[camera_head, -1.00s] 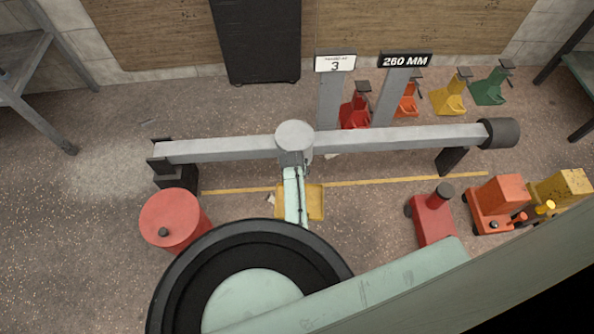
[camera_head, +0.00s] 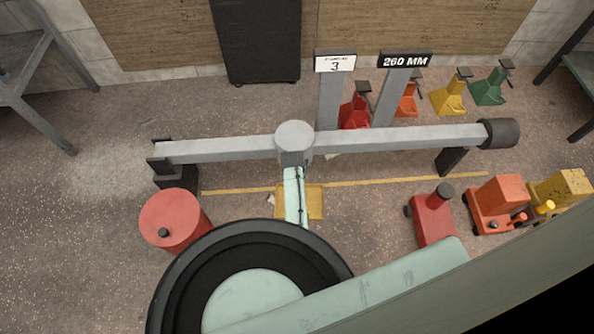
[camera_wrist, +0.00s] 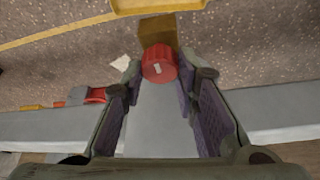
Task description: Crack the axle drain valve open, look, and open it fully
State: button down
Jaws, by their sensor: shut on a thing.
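The grey axle beam (camera_head: 400,138) lies across the head view with a round housing (camera_head: 295,138) in its middle. In the wrist view the drain valve shows as a red round knob (camera_wrist: 159,66) with a short white mark, slightly tilted. A brass-coloured block (camera_wrist: 157,31) sits just beyond it. My gripper (camera_wrist: 164,72) is shut on the red knob, one finger at each side. In the head view my arm reaches to the housing; the gripper and valve are hidden there. No fluid is visible around the knob.
A yellow tray (camera_head: 316,202) lies on the floor below the housing; its edge shows in the wrist view (camera_wrist: 160,5).

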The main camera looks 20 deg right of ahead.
jog(key=n+y+p, duration=0.1)
jog(key=n, duration=0.1)
jog(key=shift+n, duration=0.4)
jog(key=shift+d+n+t+y, duration=0.15)
jog(key=shift+n+y, duration=0.25)
jog(key=shift+n, duration=0.55)
jog(key=shift+a+n+t+y, duration=0.15)
jog(key=shift+n+y, duration=0.25)
jog(key=shift+n, duration=0.55)
jog(key=shift+d, duration=0.1)
jog(key=c, duration=1.2)
grip_release()
jog(key=shift+c, duration=0.2)
jog(key=v, duration=1.2)
